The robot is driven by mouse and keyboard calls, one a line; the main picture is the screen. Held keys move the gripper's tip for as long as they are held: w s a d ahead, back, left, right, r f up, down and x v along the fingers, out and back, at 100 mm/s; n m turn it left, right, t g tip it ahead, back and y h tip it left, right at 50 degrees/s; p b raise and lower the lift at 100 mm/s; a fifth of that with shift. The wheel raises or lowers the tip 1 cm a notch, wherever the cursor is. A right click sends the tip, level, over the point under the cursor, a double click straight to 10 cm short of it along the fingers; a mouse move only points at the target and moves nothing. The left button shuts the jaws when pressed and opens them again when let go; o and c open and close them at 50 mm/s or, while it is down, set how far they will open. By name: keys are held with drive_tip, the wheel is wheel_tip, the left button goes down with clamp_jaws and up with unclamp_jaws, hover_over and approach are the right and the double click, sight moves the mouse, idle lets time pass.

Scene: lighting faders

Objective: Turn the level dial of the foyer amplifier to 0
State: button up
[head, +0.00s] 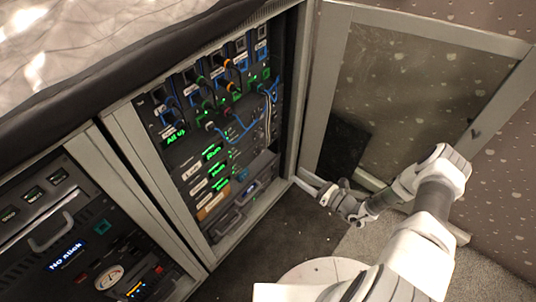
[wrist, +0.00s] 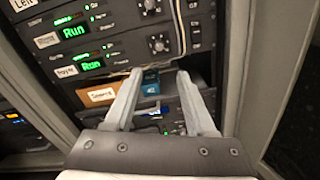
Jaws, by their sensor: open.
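The foyer amplifier (wrist: 125,57) is the lowest of the stacked amplifier units in the wrist view. Its small label is blurred but seems to read Foyer, and its green display shows Run. Its level dial (wrist: 159,43) is a small dark knob at the right of the panel; its setting is too small to read. The amplifier also shows in the head view (head: 221,184), in the open rack. My gripper (wrist: 160,73) is open and empty, its fingertips apart and pictured just below the dial. In the head view my gripper (head: 330,194) is right of the rack, near its open door.
A similar amplifier with its own dial (wrist: 150,5) sits directly above. Below are a brown labelled box (wrist: 101,95) and a blue box (wrist: 151,86). A pale cable (wrist: 180,28) hangs right of the dials. The open rack door (head: 415,90) stands at the right.

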sight(263, 151)
drive_tip(key=b+x, duration=0.4)
drive_tip(key=x, duration=1.2)
clamp_jaws()
